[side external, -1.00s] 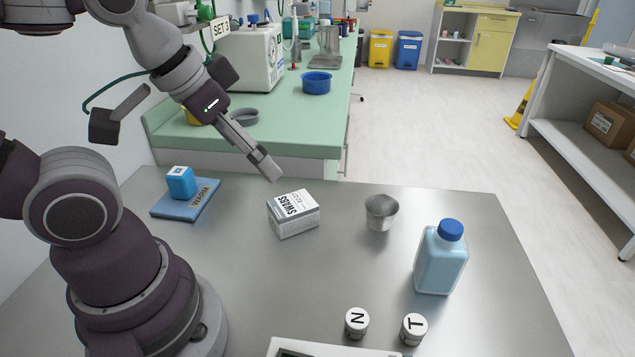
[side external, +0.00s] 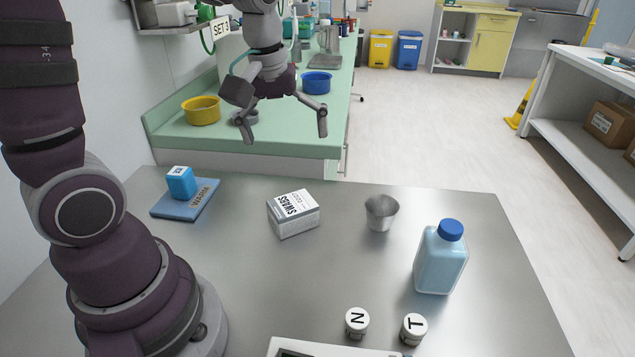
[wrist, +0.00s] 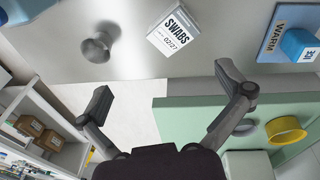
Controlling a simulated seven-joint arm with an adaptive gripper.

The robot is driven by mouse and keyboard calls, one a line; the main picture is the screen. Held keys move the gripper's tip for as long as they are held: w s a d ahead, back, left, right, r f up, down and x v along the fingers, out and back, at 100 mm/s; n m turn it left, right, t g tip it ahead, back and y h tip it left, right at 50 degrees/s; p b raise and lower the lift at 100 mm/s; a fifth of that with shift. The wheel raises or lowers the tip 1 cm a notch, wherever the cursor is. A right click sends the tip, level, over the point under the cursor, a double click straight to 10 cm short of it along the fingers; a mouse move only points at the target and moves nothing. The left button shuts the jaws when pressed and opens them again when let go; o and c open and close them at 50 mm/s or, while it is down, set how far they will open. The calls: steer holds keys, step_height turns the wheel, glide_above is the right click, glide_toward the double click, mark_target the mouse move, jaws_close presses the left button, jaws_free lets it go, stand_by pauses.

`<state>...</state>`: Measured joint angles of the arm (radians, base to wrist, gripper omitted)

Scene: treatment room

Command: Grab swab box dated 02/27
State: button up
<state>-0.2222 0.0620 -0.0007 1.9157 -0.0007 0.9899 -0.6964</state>
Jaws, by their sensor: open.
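The swab box (side external: 293,213) is a small white and grey carton on the steel table, left of the metal cup. In the wrist view the swab box (wrist: 173,36) shows the print "SWABS" and "02/27" on its top. My gripper (side external: 286,139) is open and empty, up above the far edge of the table and behind the box in the side view. In the wrist view my gripper's fingers (wrist: 168,80) are spread wide, with the box beyond them and apart from them.
A metal cup (side external: 380,213) and a blue-capped bottle (side external: 441,260) stand right of the box. A blue block (side external: 181,182) sits on the "WARM" pad (side external: 200,201) at left. Two lettered jars, N (side external: 357,322) and T (side external: 413,328), stand in front. The green counter (side external: 290,144) lies behind.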

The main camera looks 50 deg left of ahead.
mark_target(292, 203)
steer(key=w+a+f+n, duration=0.1)
steer(key=f+n, duration=0.1)
steer(key=a+f+n+g, duration=0.1)
steer(key=f, duration=0.1)
steer(key=w+a+f+n+g, duration=0.1)
steer(key=a+f+n, duration=0.1)
steer(key=shift+w+f+n, duration=0.25)
steer(key=shift+w+n, duration=0.05)
steer(key=shift+w, duration=0.05)
steer(key=f, duration=0.9)
steer(key=shift+s+d+f, duration=0.15)
steer(key=shift+d+f, duration=0.25)
steer(key=shift+c, duration=0.3)
steer(key=c, duration=0.9)
steer(key=shift+o, duration=0.2)
steer(key=shift+r, duration=0.15)
